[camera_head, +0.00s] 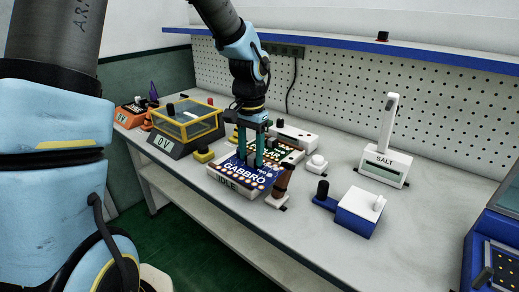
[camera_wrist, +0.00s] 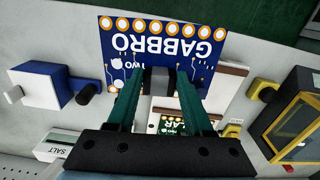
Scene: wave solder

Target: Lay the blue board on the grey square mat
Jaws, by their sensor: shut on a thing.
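The blue board (camera_head: 240,174), lettered GABBRO with a row of gold-ringed holes, is in my gripper (camera_head: 250,163). In the wrist view the blue board (camera_wrist: 155,47) reads upside down, and the two green fingers of my gripper (camera_wrist: 162,82) close on a grey block at its edge. In the head view the board overlaps a pale fixture (camera_head: 226,183) marked IDLE; I cannot tell whether it touches it. A green board (camera_head: 284,150) lies just behind. I cannot pick out a grey square mat in either view.
A yellow-framed box (camera_head: 186,125) marked 0V stands left. A brown-handled tool (camera_head: 284,183) is close to the board's right. A blue-and-white box (camera_head: 360,212) and a SALT stand (camera_head: 386,163) are farther right. The bench (camera_head: 430,205) is bare between these and the right-hand blue machine.

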